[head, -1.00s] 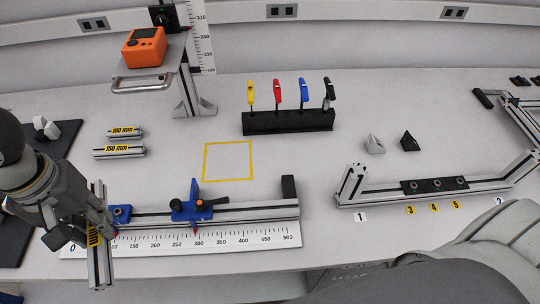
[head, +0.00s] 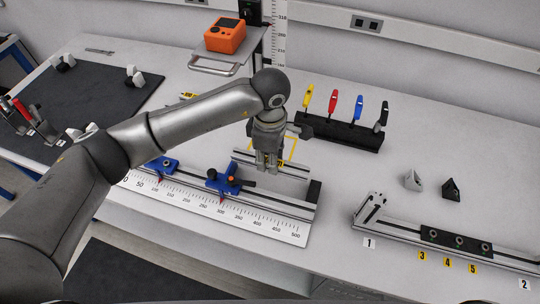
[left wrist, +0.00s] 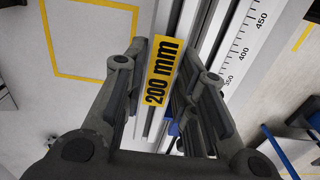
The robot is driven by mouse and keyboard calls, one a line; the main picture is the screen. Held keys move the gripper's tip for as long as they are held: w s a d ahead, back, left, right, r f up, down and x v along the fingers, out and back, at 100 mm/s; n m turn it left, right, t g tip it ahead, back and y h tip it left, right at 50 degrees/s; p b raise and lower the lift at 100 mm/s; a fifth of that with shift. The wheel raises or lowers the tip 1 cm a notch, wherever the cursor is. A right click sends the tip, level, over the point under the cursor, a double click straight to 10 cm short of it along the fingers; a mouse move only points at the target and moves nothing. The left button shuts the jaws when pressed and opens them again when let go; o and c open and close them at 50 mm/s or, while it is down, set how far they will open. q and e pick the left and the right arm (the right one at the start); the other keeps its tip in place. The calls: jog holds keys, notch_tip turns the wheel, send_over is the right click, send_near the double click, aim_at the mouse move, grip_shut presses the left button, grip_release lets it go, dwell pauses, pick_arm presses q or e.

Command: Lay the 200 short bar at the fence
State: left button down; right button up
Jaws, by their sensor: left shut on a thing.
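My left gripper (head: 268,165) is shut on the 200 short bar (head: 294,172), a grey slotted profile. Its yellow "200 mm" label shows between the fingers in the left wrist view (left wrist: 160,72). The bar lies roughly parallel to the long fence rail (head: 272,202), on the rail's far side, near its right part. I cannot tell whether it touches the rail or the table. My right gripper is out of view.
A white ruler (head: 265,222) lies in front of the rail. A yellow outlined square (head: 293,150) is behind the bar. A black rack (head: 340,133) with coloured-handled tools stands beyond. A second profile frame (head: 400,232) is at right. My left arm hides part of the table.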

pick_arm(q)
jog(key=shift+a+f, duration=0.1)
jog(key=shift+f, duration=0.6)
jog(key=shift+f+b, duration=1.35)
jog(key=shift+f, duration=1.1)
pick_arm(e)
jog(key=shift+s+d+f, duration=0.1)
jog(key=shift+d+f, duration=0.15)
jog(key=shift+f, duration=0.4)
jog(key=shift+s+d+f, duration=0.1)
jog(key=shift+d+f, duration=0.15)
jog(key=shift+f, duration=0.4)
pick_arm(q)
jog(key=shift+f, duration=0.1)
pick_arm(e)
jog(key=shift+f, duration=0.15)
pick_arm(q)
jog(key=shift+f+b, duration=0.45)
jog(key=shift+b, duration=0.3)
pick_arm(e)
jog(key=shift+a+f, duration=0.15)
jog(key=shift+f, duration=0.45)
pick_arm(q)
jog(key=c, duration=1.1)
grip_release()
